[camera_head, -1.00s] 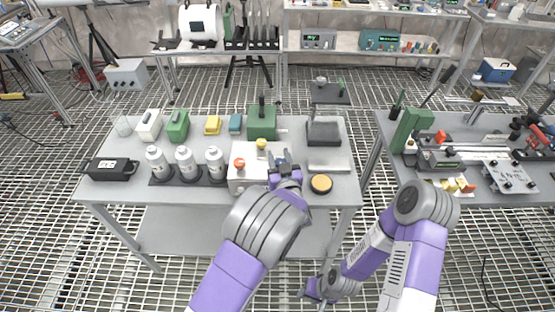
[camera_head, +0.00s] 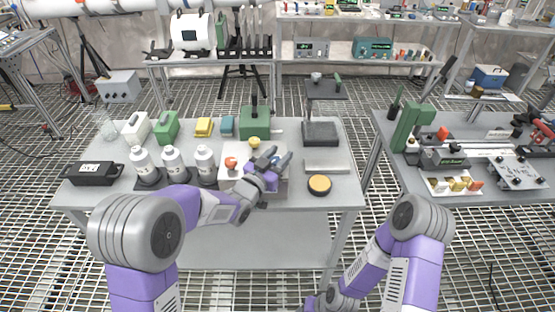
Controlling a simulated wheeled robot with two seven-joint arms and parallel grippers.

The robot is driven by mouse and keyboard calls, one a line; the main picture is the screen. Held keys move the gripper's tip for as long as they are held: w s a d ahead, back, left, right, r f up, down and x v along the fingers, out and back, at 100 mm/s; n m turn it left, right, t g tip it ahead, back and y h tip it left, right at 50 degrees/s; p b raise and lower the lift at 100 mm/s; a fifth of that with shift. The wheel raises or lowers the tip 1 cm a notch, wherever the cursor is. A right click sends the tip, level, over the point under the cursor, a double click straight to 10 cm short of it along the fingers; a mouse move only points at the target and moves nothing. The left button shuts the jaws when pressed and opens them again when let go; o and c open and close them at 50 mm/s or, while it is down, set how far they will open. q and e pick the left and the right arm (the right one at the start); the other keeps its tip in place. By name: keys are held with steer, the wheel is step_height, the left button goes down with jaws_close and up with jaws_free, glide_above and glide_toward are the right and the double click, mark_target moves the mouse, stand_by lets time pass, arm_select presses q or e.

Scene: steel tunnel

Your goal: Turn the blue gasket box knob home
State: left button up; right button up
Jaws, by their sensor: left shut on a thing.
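The pale gasket box (camera_head: 232,180) sits at the front of the near table. A red knob (camera_head: 231,162) and a yellow knob (camera_head: 254,141) stand on its top. My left gripper (camera_head: 276,161) is over the box's right part, with its fingers around a small blue knob (camera_head: 276,159) that is mostly hidden. It is shut on this knob. My forearm comes in from the left, low across the front of the box. Of my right gripper (camera_head: 312,302), only a part shows at the bottom edge, too little to tell its state.
Three white bottles (camera_head: 174,163) stand close left of the box. A round yellow-topped pad (camera_head: 319,184) lies to its right. A green box (camera_head: 255,121) and a dark stand (camera_head: 321,133) are behind. A second table (camera_head: 480,190) stands to the right.

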arm_select(q)
steer(key=shift+m+g+h, duration=0.3)
steer(key=shift+m+h, duration=0.1)
steer(key=shift+h, duration=0.1)
steer(key=o, duration=1)
steer(key=shift+c, duration=0.2)
steer(key=shift+s, duration=0.1)
steer(key=v, duration=0.7)
steer(key=shift+s+p, duration=0.2)
steer(key=shift+p, duration=0.25)
steer(key=shift+a, duration=0.1)
